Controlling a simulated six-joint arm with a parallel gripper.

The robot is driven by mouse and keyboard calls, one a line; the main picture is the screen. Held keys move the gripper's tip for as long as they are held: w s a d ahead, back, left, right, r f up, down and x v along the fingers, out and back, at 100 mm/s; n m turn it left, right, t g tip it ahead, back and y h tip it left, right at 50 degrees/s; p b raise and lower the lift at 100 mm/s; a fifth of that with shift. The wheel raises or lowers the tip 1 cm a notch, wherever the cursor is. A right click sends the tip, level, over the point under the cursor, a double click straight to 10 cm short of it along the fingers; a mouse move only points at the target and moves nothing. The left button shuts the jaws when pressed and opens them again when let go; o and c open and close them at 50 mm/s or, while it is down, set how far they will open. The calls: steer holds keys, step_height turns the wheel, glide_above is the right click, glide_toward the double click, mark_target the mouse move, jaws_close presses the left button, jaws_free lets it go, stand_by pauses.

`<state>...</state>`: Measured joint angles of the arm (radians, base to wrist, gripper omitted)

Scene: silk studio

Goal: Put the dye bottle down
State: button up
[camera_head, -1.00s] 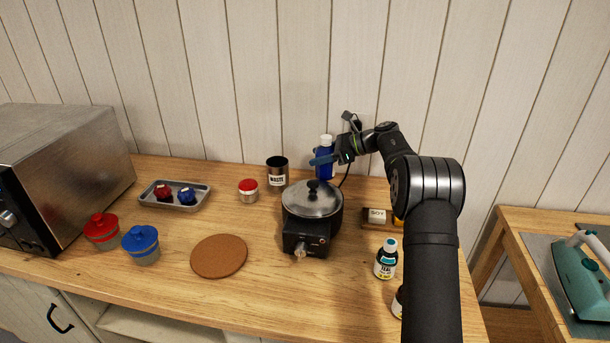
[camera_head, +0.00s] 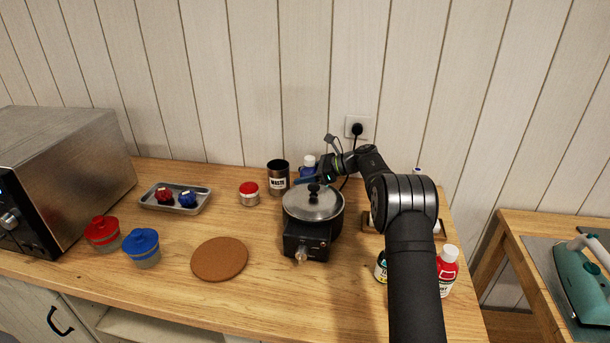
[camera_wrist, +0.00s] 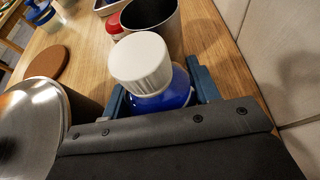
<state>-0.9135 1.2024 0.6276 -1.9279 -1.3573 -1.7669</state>
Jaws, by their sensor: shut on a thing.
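The dye bottle is blue with a white cap. In the head view the bottle (camera_head: 307,170) shows behind the lidded pot, partly hidden by my gripper (camera_head: 312,181). In the wrist view the blue bottle (camera_wrist: 175,98) stands between the fingers of my gripper (camera_wrist: 160,95), its white cap towards the camera. My gripper is shut on it. The bottle looks upright and low, near the counter; its base is hidden, so I cannot tell whether it touches the wood.
The lidded pot (camera_head: 313,203) on its black burner is close in front of the bottle. The waste cup (camera_head: 278,177) stands just left of it. A red-lidded jar (camera_head: 249,193), cork mat (camera_head: 219,259) and tray (camera_head: 151,205) are further left. A red bottle (camera_head: 447,270) stands right.

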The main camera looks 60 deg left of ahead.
mark_target(314, 161)
steer(key=o, duration=1.3)
steer(key=shift+f, duration=0.1)
steer(key=shift+c, duration=0.2)
steer(key=v, duration=1.2)
steer(key=x, duration=1.2)
steer(key=shift+s+a+f, duration=0.1)
steer(key=shift+s+f, duration=0.05)
step_height(314, 161, up, 3)
steer(key=shift+r, duration=0.1)
steer(key=shift+w+r, duration=0.2)
steer(key=shift+r, duration=0.4)
